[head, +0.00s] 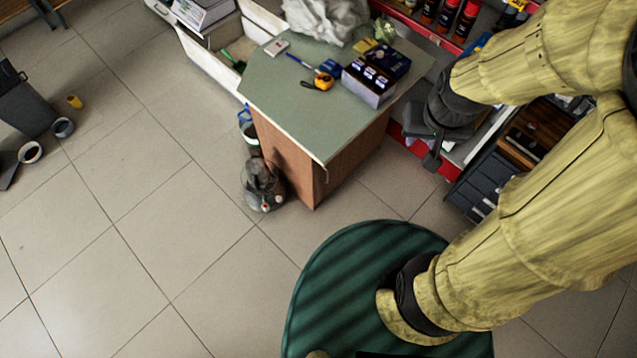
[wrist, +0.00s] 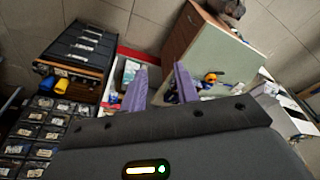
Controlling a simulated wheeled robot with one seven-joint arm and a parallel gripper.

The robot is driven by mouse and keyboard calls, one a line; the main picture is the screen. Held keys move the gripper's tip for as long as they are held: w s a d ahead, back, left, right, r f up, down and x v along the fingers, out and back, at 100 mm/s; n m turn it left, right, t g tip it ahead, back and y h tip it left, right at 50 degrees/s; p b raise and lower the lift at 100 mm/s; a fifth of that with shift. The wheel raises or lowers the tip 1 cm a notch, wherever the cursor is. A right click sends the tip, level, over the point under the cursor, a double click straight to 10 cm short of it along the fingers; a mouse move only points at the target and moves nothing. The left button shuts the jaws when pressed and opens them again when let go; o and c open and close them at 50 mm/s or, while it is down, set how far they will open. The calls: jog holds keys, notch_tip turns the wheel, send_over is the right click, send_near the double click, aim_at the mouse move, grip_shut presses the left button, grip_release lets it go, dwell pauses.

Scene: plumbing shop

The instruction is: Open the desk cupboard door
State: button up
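The desk (head: 310,95) has a green top and brown wooden sides, and stands at the upper middle of the head view. In the wrist view the desk's green top (wrist: 222,62) and wooden side (wrist: 190,35) appear at the upper right. My gripper (head: 432,160) is to the right of the desk, apart from the panel in the head view. In the wrist view its two purple fingers (wrist: 161,88) stand apart with nothing held between them.
Dark drawer units (wrist: 75,55) and red shelving (head: 425,32) are close to my gripper. Floor at left is mostly clear.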

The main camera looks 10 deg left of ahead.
jog(key=shift+a, duration=0.25)
jog(key=w+f+n+t+y+b, duration=0.15)
jog(key=w+f+b, duration=0.35)
jog(key=f+b, duration=0.65)
jog(key=w+f+n+t+b, duration=0.2)
jog(key=w+f+n+b, duration=0.15)
jog(key=f+b, duration=0.85)
jog(key=w+f+n+t+y+b, duration=0.15)
jog(key=w+f+b, duration=0.5)
jog(key=f, duration=1.05)
jog(key=a+f+t+y+b, duration=0.2)
jog(key=f+y+b, duration=0.1)
jog(key=f+b, duration=0.8)
jog(key=s+a+f+n+t+y+b, duration=0.1)
jog(key=f+t+y+b, duration=0.1)
jog(key=f+b, duration=0.9)
jog(key=s+a+f+n+t+y+b, duration=0.1)
jog(key=a+f+t+y+b, duration=0.1)
jog(key=f+b, duration=0.9)
notch_tip(320, 180, down, 4)
jog(key=shift+s+a+r+y, duration=0.2)
jog(key=shift+a+y, duration=0.15)
jog(key=shift+y, duration=0.55)
